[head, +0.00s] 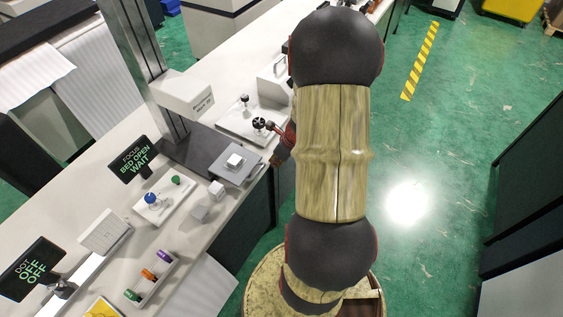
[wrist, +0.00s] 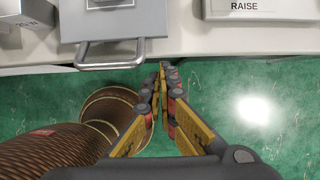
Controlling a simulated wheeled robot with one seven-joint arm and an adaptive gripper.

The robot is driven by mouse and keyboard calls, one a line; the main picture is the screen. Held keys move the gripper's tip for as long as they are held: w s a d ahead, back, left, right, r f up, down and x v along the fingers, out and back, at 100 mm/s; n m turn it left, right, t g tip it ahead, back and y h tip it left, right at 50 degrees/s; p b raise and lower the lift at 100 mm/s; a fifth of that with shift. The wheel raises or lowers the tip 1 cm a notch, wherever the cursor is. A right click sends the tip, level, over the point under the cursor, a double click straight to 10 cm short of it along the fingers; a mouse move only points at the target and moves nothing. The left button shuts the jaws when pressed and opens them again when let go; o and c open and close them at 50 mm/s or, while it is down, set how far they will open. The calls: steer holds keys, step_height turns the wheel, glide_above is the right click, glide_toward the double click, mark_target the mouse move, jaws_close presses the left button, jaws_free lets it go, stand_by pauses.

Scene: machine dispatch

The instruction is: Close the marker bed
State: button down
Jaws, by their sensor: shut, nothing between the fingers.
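In the head view my arm hides most of the gripper.
A panel labelled "RAISE" (wrist: 262,9) lies right of the bed. Green floor (head: 440,150) is clear at right.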

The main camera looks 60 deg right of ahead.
mark_target(234, 146)
steer(key=shift+w+a+r, duration=0.1)
steer(key=shift+w+r, duration=0.05)
steer(key=shift+w, duration=1.2)
steer(key=w+p, duration=0.2)
steer(key=w, duration=0.2)
steer(key=w+p, duration=0.2)
steer(key=w, duration=0.3)
steer(key=w+a+p, duration=0.1)
steer(key=w+p, duration=0.2)
steer(key=w, duration=0.2)
steer(key=shift+a+r, duration=0.1)
steer(key=shift+w, duration=0.35)
